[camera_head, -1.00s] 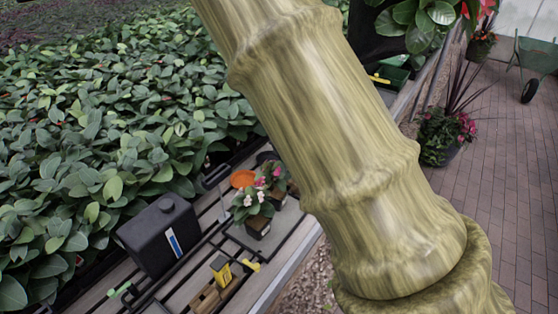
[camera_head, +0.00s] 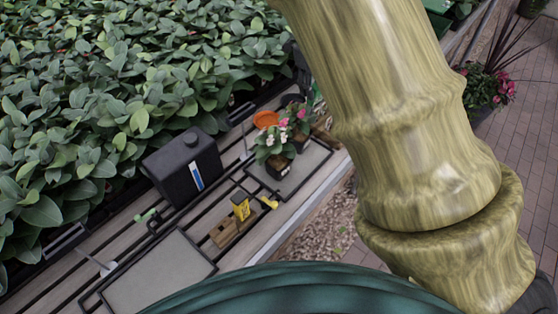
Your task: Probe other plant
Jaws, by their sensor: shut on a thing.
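Two small potted plants stand close together on a slatted bench. One has white flowers (camera_head: 272,146) and sits in a dark square pot. The other has pink flowers (camera_head: 299,117) and stands just behind and to the right. My gripper is not in view. My thick bamboo-textured arm crosses the right side and runs out of the top edge. I cannot see any probe in a gripper. A small yellow-and-black item (camera_head: 241,208) stands by a wooden block (camera_head: 228,233) in front of the plants; I cannot tell what it is.
A black canister (camera_head: 184,167) stands left of the plants. An orange dish (camera_head: 265,119) lies behind them. A grey tray (camera_head: 160,276) at front left looks empty; another grey tray (camera_head: 300,175) is by the pots. Dense foliage (camera_head: 110,90) fills the back left.

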